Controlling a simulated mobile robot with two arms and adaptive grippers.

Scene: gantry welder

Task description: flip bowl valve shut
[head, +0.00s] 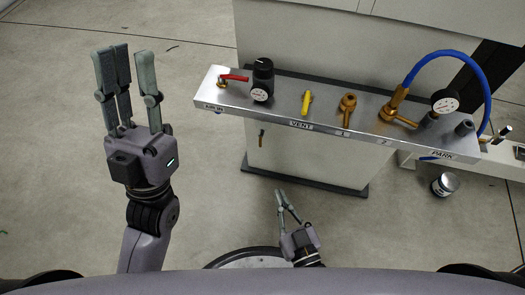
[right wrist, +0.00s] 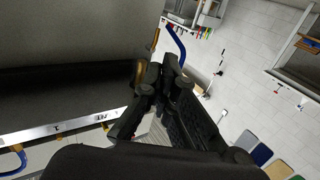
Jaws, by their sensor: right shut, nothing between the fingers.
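A steel panel (head: 225,98) carries a red-handled valve (head: 233,78) at AIR IN, a black-knobbed regulator with gauge (head: 262,82), a yellow handle (head: 306,102) at VENT and brass fittings (head: 347,103). A small brass-coloured lever (head: 261,138) hangs below the panel's front edge. No label reading "bowl" is visible, so I cannot tell which part is the bowl valve. My right gripper (head: 286,200) is shut and empty, low in front of the cabinet, apart from the lever. It also shows in the right wrist view (right wrist: 162,70). My left gripper (head: 128,55) is open and empty, left of the panel.
A blue hose (head: 455,55) arches over the panel's right end from a brass fitting (head: 393,106) towards the PARK side. A second gauge (head: 445,101) stands there. A small can (head: 445,184) is on the floor at right. Open floor lies between my grippers.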

